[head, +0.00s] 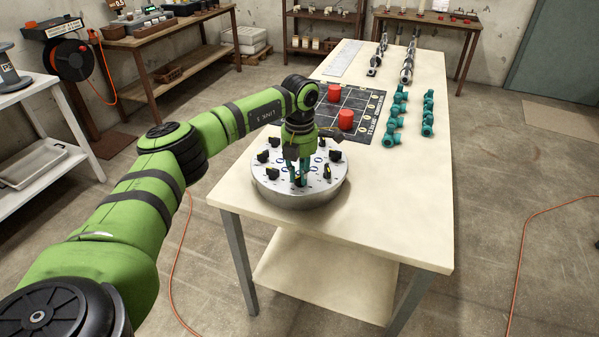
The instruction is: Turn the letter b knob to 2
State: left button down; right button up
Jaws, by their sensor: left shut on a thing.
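A round silver panel (299,199) with several black knobs around its top stands at the near left of the cream table. My left gripper (299,182) reaches down over the panel from above. It is shut on a black knob (298,182) near the panel's front side. Other black knobs, such as one at the left front (272,174) and one at the right (327,171), stand free. The letters and numbers are too small to read, so I cannot tell which knob is b or where it points. My right gripper is not in view.
Behind the panel lies a dark board with a white grid (362,97) bearing two red cylinders (346,120). Several teal pipe fittings (391,124) stand in rows on the right. The table's (405,205) near right part is clear.

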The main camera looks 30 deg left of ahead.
pick_arm(q)
jog(key=c, duration=1.1)
grip_release()
jog(key=shift+c, duration=0.2)
notch_tip(320, 180, up, 12)
